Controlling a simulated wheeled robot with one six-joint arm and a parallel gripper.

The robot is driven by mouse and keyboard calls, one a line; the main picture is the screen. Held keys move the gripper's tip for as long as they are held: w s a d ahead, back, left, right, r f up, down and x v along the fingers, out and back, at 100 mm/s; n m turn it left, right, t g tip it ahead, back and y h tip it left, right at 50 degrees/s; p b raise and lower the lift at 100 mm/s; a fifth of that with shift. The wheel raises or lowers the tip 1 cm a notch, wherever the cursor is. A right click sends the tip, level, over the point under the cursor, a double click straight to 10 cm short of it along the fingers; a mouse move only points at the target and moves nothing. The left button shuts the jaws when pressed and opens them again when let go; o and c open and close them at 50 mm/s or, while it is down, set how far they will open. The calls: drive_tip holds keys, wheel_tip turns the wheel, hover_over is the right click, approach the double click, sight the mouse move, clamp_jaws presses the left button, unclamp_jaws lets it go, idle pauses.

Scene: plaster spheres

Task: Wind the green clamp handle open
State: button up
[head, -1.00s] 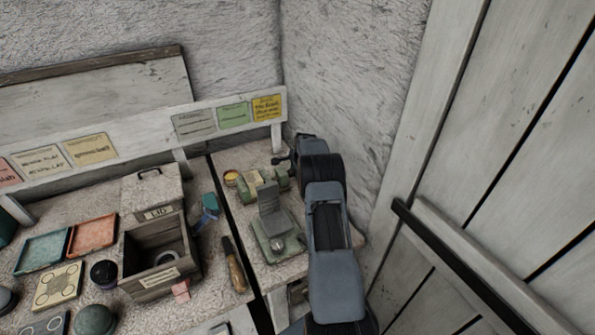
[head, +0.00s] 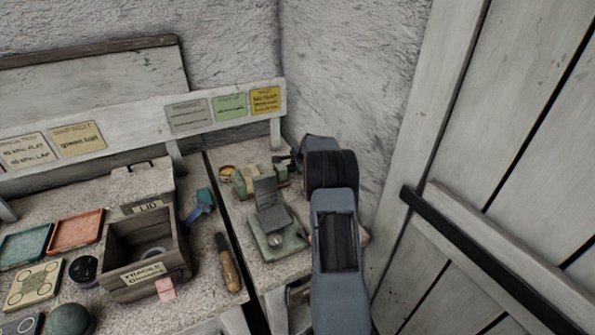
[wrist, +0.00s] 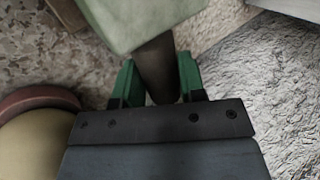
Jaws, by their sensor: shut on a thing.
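The pale green clamp (head: 246,181) stands on the right-hand bench by the wall corner. In the wrist view its pale green block (wrist: 140,22) fills the top, and a dark rod-like handle (wrist: 158,72) runs from it toward me. My gripper (wrist: 156,64) has green fingers, one on each side of this handle, and is shut on it. In the head view my arm reaches in from the right and hides most of the gripper and handle. How far the clamp is open cannot be seen.
A yellow round thing in a reddish rim (wrist: 35,105) lies close to the gripper's left. A green stand with a grey plate (head: 270,205) is in front of the clamp. The wall corner is behind; a plank door (head: 510,150) is on the right.

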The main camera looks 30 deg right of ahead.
drive_tip(key=o, duration=0.9)
drive_tip(key=b+v, duration=0.1)
drive_tip(key=v, duration=1.2)
drive_tip(key=shift+s+r, duration=0.2)
drive_tip(key=shift+r, duration=0.15)
